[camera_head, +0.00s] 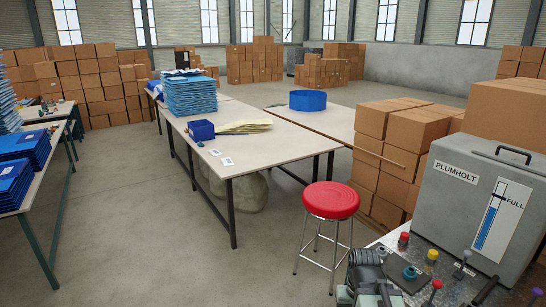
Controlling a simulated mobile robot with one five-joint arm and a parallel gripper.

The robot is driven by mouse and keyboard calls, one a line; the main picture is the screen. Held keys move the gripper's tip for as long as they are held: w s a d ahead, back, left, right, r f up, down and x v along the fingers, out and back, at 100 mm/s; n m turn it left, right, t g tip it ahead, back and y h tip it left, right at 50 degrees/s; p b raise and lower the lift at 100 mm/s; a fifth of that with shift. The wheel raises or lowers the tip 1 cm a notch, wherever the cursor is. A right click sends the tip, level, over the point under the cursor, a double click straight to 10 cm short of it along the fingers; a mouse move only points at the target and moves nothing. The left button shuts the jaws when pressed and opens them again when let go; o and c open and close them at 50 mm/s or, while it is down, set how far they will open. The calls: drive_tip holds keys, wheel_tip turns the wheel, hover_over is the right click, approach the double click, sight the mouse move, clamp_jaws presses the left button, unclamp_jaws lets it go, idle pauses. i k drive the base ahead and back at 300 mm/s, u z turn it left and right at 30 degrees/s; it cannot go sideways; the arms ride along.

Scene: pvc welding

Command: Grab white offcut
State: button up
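Two small white pieces lie flat near the front left edge of the long white table (270,155). One white piece (214,152) is just right of and below a blue box, and the other white piece (227,161) is closer to the edge. Both seem to carry faint dark marks, and I cannot tell whether either is an offcut or a label. No other loose white scrap stands out. I cannot make out my gripper's fingers in this view.
A blue box (201,130), yellowish sheets (243,127) and a blue stack (190,94) stand on the table. A red stool (331,200) stands by its near right corner. A grey PLUMHOLT machine (470,200) and dark mechanism (368,272) fill the lower right. The left aisle is clear.

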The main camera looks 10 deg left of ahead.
sight(214, 152)
drive_tip(key=u, duration=0.7)
drive_tip(key=i, duration=1.95)
drive_tip(key=u, duration=0.85)
drive_tip(key=i, duration=3.2)
drive_tip(key=z, duration=0.15)
